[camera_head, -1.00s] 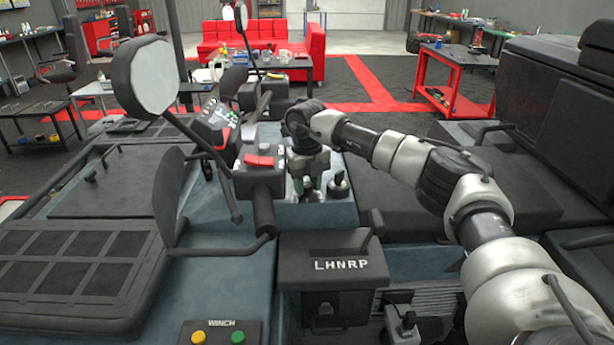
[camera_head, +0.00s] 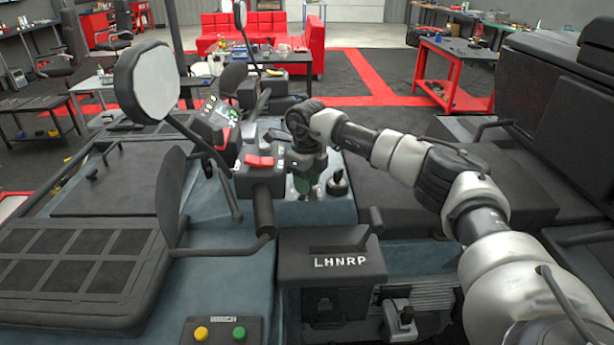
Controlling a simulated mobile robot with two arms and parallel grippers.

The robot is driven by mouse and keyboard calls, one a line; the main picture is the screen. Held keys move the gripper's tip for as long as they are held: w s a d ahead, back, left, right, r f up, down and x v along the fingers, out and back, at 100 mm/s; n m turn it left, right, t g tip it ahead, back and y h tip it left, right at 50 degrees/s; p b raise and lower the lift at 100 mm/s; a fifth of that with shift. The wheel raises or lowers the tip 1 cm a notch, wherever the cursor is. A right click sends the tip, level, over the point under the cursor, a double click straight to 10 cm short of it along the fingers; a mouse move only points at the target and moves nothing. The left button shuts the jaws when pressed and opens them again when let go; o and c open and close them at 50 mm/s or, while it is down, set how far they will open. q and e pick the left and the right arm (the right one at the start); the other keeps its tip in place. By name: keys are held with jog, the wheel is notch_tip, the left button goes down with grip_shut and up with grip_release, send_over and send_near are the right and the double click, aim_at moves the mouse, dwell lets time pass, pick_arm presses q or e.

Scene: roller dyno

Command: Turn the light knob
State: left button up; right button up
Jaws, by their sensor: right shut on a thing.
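My right gripper (camera_head: 307,186) points down at the vehicle's blue-grey console (camera_head: 318,212), between the red-switch handlebar box and a black knob (camera_head: 337,184). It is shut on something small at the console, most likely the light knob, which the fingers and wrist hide. Green shows at the fingers. The black knob on its round base stands just right of the gripper, apart from it. My left gripper is not in view.
The handlebar with a red switch (camera_head: 259,161) and a mirror (camera_head: 147,82) stand close on the left. The LHNRP shifter box (camera_head: 330,264) is in front. A black seat (camera_head: 430,205) lies right. Yellow and green winch buttons (camera_head: 220,333) sit at the bottom.

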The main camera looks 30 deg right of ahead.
dwell(0.3)
jog(key=o, duration=0.9)
jog(key=shift+r, duration=0.1)
notch_tip(320, 180, up, 11)
jog(key=shift+f+b, duration=0.1)
jog(key=shift+b, duration=0.65)
